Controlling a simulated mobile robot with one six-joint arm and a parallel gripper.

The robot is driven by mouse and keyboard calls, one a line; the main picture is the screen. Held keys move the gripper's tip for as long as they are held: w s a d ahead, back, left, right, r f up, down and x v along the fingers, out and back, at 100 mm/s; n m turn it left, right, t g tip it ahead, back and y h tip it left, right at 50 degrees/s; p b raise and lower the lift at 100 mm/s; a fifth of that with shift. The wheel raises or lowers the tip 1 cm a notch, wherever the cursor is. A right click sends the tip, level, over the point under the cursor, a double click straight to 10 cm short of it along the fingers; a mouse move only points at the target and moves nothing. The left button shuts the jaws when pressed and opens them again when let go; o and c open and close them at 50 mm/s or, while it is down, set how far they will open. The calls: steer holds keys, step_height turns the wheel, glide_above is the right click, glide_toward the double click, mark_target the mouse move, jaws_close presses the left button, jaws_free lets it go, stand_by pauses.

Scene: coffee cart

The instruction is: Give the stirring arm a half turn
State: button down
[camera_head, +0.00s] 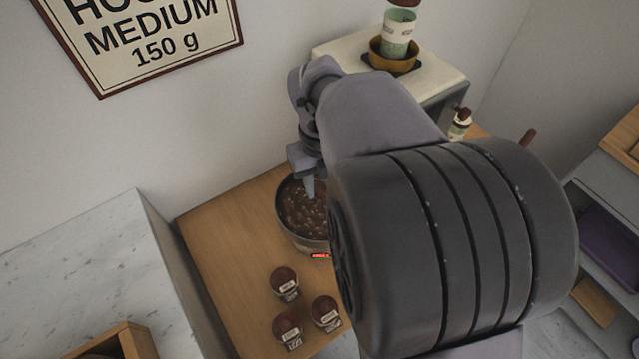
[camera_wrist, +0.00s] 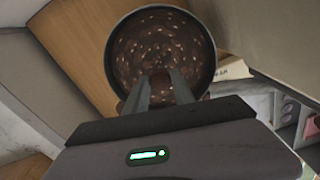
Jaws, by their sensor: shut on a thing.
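A round dark pan (camera_head: 280,222) full of brown beans stands on the wooden counter, with a small red lit display on its front. It also shows in the wrist view, with its dark rim (camera_wrist: 211,58) around the beans. My gripper (camera_head: 308,190) reaches down into the pan from above. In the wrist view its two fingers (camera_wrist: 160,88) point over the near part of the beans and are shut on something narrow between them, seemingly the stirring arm. The stirring arm is mostly hidden by the fingers, so its direction cannot be told.
Three dark-lidded jars (camera_head: 285,283) stand on the counter in front of the pan. A pale machine (camera_head: 440,78) with a green-and-white cup (camera_head: 398,35) in a yellow-brown holder stands behind. A small bottle (camera_head: 460,124) is to the right. A marble block (camera_head: 80,255) borders the counter's left.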

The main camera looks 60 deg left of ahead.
stand_by(0.4)
steer(key=c, duration=1.1)
jaws_free()
steer(key=shift+o, duration=0.2)
step_height(320, 180, up, 17)
steer(key=p, duration=0.7)
steer(key=shift+r, duration=0.2)
